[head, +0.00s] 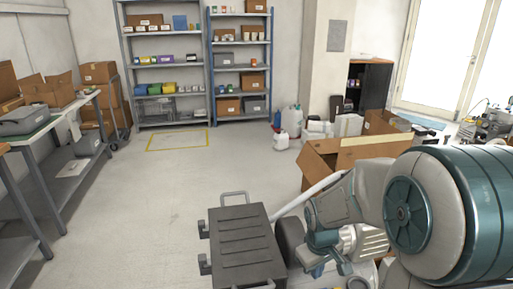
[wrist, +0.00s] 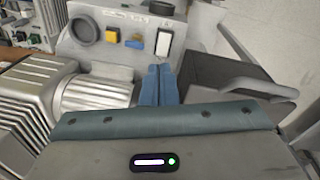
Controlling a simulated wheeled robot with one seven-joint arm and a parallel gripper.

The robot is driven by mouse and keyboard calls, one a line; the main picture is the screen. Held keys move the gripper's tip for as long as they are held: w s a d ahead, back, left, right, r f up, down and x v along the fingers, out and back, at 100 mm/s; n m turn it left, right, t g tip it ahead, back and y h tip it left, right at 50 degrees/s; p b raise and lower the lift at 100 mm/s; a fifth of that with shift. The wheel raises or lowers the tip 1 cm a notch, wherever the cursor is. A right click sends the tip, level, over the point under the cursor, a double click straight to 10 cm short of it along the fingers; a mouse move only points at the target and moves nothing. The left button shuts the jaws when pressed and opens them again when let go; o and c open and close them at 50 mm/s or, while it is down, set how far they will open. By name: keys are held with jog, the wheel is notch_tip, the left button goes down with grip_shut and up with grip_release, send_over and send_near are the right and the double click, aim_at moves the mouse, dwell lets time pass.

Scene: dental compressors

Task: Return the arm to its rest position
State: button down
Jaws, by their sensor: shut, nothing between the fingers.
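My gripper (wrist: 161,70) shows in the wrist view with its two blue fingers pressed together and nothing between them. The fingers point toward a grey control panel (wrist: 98,50) with a dark round knob, yellow and blue buttons and a white switch. I cannot tell whether the fingertips touch the panel. In the head view my arm (head: 430,205), teal and pale grey, is bent and reaches low at the lower right. The gripper end is small and partly hidden there, beside a ribbed metal compressor part (head: 370,243).
A dark grey wheeled case (head: 240,245) stands left of the arm. An open cardboard box (head: 350,157) is behind the arm. White jugs (head: 290,120) stand near the shelves (head: 240,60). A workbench (head: 60,115) runs along the left. The middle floor is clear.

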jog(key=s+r+m+t+p, duration=0.1)
jog(key=s+r+m+p, duration=0.1)
jog(key=s+r, duration=0.4)
jog(key=s+r+m+p, duration=0.3)
jog(key=s+r+p, duration=0.2)
jog(key=r, duration=0.7)
jog(key=s, duration=0.2)
jog(key=shift+s+a+r+t+y, duration=0.3)
jog(key=shift+t+y, duration=0.1)
